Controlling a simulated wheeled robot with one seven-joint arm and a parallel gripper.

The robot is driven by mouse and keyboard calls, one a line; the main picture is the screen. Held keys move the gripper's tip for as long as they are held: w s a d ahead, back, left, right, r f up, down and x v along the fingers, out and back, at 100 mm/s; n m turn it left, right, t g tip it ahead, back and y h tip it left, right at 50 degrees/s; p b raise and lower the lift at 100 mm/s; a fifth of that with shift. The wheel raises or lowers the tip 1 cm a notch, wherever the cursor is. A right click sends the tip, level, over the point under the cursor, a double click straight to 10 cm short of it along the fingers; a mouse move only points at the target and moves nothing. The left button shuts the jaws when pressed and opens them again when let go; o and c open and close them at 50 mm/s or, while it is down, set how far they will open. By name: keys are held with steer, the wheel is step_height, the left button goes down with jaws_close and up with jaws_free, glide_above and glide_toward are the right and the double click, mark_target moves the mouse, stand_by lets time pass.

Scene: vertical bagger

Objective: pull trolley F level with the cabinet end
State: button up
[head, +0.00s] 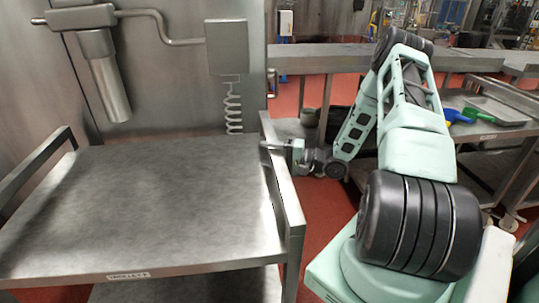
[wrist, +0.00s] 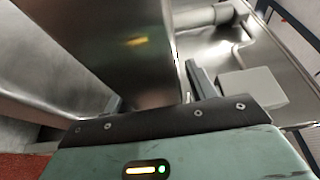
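Trolley F, as I take it, is the steel trolley (head: 150,200) filling the left of the head view; the small label on its front edge is too small to read surely. Its flat top is empty, with a raised rail (head: 284,190) along the right side. My gripper (head: 273,147) is at the far part of this right rail, reaching in from the right. In the wrist view, a broad steel bar (wrist: 115,45) of the trolley passes between my fingers (wrist: 155,93). One finger shows close on each side; whether they press on it is unclear. The cabinet end is not clearly identifiable.
A steel wall with a pipe and grey box (head: 227,47) stands just behind the trolley. Some red floor (head: 335,205) shows right of the trolley.

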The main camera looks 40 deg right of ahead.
steer(key=b+v, duration=0.1)
steer(key=v, duration=1.6)
steer(key=shift+s, duration=0.25)
